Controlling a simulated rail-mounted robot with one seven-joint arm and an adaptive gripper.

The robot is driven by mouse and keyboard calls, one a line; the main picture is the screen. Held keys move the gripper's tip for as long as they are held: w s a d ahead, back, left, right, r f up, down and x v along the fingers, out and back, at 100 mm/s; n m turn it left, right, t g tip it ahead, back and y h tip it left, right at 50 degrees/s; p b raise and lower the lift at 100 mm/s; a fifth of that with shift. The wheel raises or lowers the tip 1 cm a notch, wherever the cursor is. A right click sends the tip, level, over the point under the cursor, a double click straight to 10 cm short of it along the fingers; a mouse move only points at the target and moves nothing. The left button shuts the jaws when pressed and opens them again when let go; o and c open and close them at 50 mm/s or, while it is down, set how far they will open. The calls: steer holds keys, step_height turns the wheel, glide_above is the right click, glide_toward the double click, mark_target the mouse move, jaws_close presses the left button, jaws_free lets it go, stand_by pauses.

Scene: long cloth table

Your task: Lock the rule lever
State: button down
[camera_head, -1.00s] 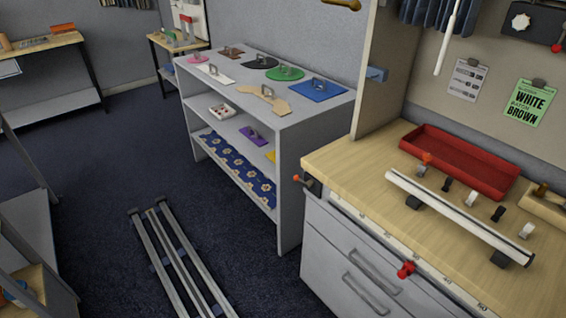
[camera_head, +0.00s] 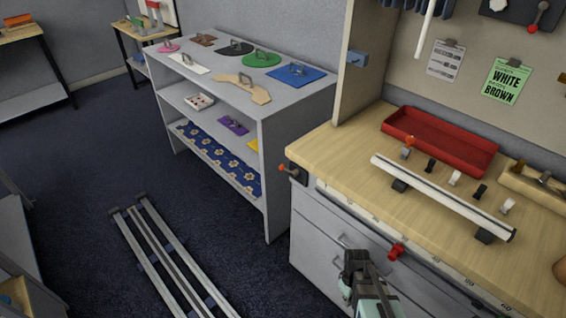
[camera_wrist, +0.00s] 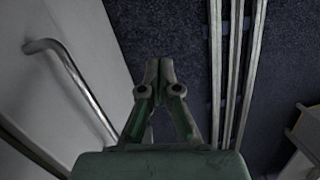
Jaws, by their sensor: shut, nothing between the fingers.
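My gripper (camera_head: 357,262) is shut and empty, in front of the grey drawers below the bench's front edge. In the wrist view its fingertips (camera_wrist: 159,72) meet, with dark floor beyond them. A red knob (camera_head: 397,250) sits on the bench front, a little right of and above my gripper, apart from it. A small lever with an orange tip (camera_head: 283,168) sits on a black mount at the bench's left corner, farther away. A pale scale strip (camera_head: 350,208) runs along the bench's front edge. I cannot tell which of the two is the rule lever.
On the bench (camera_head: 345,150) are a red tray (camera_head: 440,140), a long white bar (camera_head: 440,195) and several small clips. A drawer handle (camera_wrist: 70,80) is left of my fingers. Floor rails (camera_head: 165,255) lie left. A grey shelf unit (camera_head: 275,110) stands behind.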

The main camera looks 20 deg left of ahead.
steer(key=w+a+r+n+t, duration=0.2)
steer(key=w+a+r+n, duration=0.3)
steer(key=w+a+r, duration=0.5)
step_height(320, 180, up, 35)
steer(key=n+t+y+p, duration=0.2)
steer(key=n+y+p, duration=0.15)
steer(key=n, duration=1.15)
glide_above(283, 166)
steer(key=s+d, duration=0.3)
steer(key=shift+r+h, duration=0.15)
steer(key=shift+h, duration=0.3)
steer(key=p+x, duration=0.3)
steer(key=x, duration=1.1)
steer(key=shift+a+p, duration=0.15)
steer(key=shift+p, duration=0.25)
steer(key=shift+w, duration=0.1)
